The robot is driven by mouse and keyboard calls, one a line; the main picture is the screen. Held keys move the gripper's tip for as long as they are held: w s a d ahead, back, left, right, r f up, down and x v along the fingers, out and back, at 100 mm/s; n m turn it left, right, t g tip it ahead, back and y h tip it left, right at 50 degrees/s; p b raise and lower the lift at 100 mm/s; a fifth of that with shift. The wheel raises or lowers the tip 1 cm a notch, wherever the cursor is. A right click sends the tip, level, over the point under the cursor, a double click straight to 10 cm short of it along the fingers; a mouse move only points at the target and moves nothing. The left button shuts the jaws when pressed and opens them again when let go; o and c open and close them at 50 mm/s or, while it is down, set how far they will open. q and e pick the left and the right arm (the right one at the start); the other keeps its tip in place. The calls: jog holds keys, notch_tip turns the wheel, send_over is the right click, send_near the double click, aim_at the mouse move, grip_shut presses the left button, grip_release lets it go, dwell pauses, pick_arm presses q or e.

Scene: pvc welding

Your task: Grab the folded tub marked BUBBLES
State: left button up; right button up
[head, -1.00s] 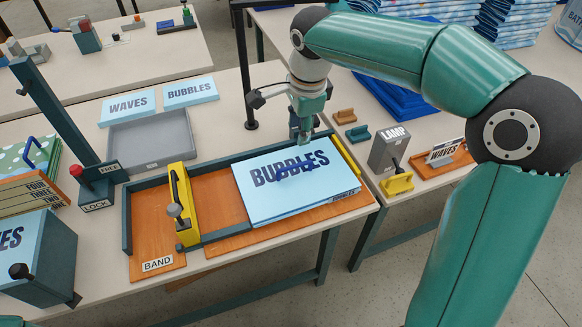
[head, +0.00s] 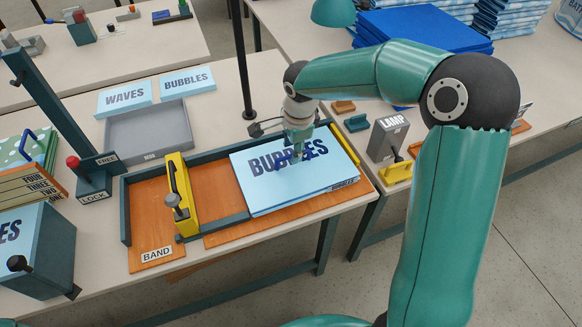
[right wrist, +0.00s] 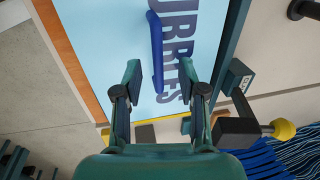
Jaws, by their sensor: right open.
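The folded tub marked BUBBLES (head: 275,190) is a flat light-blue stack lying on the orange wooden bed of a fixture (head: 222,240). A dark blue handle (right wrist: 156,50) stands on its top face. My right gripper (head: 297,155) is over the tub at the handle's far end and hides part of the lettering. In the right wrist view its fingers (right wrist: 160,82) are apart, with the near end of the handle between or just ahead of the tips; contact cannot be told. My left gripper is not in view.
A yellow clamp bar (head: 180,200) stands left of the tub. A grey tray (head: 150,133) and signs WAVES (head: 124,97) and BUBBLES (head: 187,80) lie behind. A LOCK/FREE lever (head: 73,162) rises at left. A grey LAMP box (head: 388,135) stands right.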

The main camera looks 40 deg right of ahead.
jog(key=shift+w+d+f, duration=0.1)
jog(key=shift+w+f, duration=0.05)
jog(key=shift+f, duration=0.85)
jog(key=shift+w+d+f, duration=0.1)
jog(key=shift+w+f, duration=0.05)
jog(key=shift+f, duration=0.8)
grip_shut()
jog(key=shift+w+r, duration=0.1)
jog(key=shift+r, duration=0.05)
